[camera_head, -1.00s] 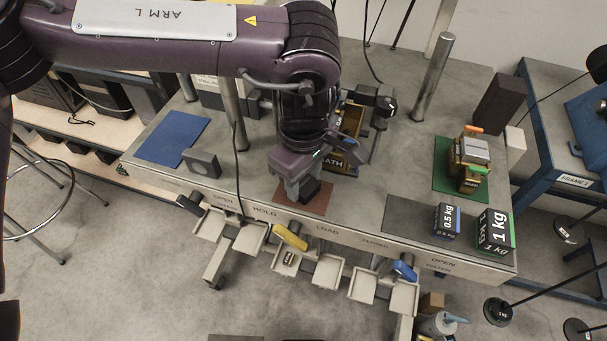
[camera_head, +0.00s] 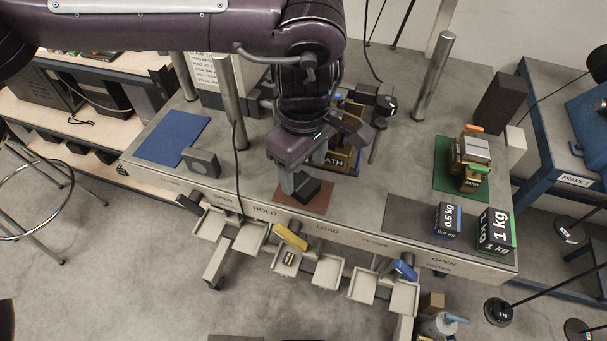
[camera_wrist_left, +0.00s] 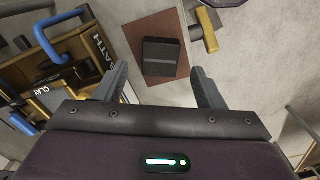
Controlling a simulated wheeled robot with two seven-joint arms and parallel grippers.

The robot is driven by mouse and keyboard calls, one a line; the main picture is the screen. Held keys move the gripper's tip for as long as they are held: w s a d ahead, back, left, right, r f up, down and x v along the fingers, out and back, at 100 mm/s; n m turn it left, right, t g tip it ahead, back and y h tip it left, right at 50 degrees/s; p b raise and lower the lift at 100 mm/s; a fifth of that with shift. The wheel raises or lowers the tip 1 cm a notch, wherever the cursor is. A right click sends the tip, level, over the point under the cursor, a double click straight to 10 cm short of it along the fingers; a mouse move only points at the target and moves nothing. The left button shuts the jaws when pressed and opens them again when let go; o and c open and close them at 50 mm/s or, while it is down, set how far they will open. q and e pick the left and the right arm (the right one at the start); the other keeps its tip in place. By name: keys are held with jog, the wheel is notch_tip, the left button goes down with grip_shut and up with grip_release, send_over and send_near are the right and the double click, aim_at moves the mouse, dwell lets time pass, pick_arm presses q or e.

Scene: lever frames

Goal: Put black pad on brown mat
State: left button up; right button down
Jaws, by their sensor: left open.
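The black pad (camera_head: 314,190) is a small dark block lying on the reddish-brown mat (camera_head: 284,197) near the bench's front edge. My left gripper (camera_head: 304,174) is open and empty above the pad. In the left wrist view its two fingers (camera_wrist_left: 160,75) stand apart, one on either side of and short of the pad. In the head view the gripper hides part of the pad and mat. My right gripper is out of view.
A blue mat (camera_head: 172,138) and a grey block (camera_head: 202,162) are at left. Weights (camera_head: 496,231) and a green mat (camera_head: 441,178) are at right. Levers (camera_head: 290,237) line the front edge.

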aim_at(304, 185)
pick_arm(q)
notch_tip(304, 185, up, 9)
jog(key=shift+f, duration=0.15)
